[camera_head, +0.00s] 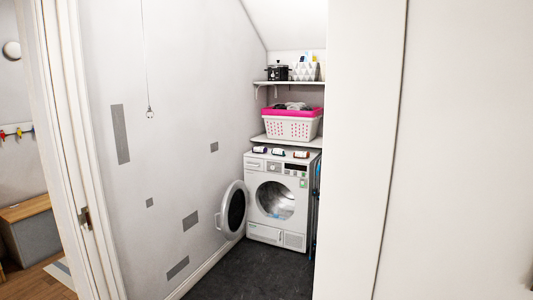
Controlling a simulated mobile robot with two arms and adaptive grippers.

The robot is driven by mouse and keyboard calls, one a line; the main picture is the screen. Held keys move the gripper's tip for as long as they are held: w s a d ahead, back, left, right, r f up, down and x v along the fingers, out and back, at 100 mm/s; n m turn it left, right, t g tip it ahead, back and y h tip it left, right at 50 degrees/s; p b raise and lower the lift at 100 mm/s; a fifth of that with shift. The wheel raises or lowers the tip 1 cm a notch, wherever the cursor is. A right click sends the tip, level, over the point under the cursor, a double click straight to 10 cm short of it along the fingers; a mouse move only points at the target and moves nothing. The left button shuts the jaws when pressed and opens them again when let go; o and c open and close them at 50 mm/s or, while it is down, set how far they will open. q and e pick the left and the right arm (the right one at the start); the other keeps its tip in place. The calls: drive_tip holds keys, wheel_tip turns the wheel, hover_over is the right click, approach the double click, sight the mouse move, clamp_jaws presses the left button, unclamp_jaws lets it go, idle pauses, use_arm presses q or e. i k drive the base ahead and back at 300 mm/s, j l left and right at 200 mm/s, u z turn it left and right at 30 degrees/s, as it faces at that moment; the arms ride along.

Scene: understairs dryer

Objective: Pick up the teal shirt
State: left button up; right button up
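I cannot make out a teal shirt for certain in the head view. A white laundry basket (290,128) with a pink rim stands on the lower shelf above the dryer. Grey and dark cloth (293,106) shows above its rim; any teal in it is not visible. The white dryer (278,233) stands below, its round door (233,210) swung open to the left. The drum (275,200) looks pale inside, and I see no clear garment in it. Neither of my grippers is in view.
Several small items (277,152) lie on the dryer's top, too small to identify. A dark pot (277,72) and a patterned box (305,71) stand on the upper shelf. A white wall (365,150) blocks the right. Dark floor (250,275) before the dryer is clear.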

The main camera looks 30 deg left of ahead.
sight(278, 151)
drive_tip(key=i+j, duration=0.1)
drive_tip(key=j, duration=0.3)
drive_tip(key=i+j+u, duration=0.1)
drive_tip(key=j, duration=0.35)
drive_tip(key=i+j, duration=0.15)
drive_tip(key=j, duration=0.25)
drive_tip(key=i+j+u, duration=0.1)
drive_tip(key=j, duration=0.35)
drive_tip(key=i+j, duration=0.15)
drive_tip(key=j, duration=0.25)
drive_tip(key=i+j+u, duration=0.1)
drive_tip(key=j, duration=0.3)
drive_tip(key=i+u, duration=0.25)
drive_tip(key=i, duration=1.35)
drive_tip(key=i+l, duration=0.5)
drive_tip(key=l, duration=0.25)
drive_tip(key=j+u, duration=0.05)
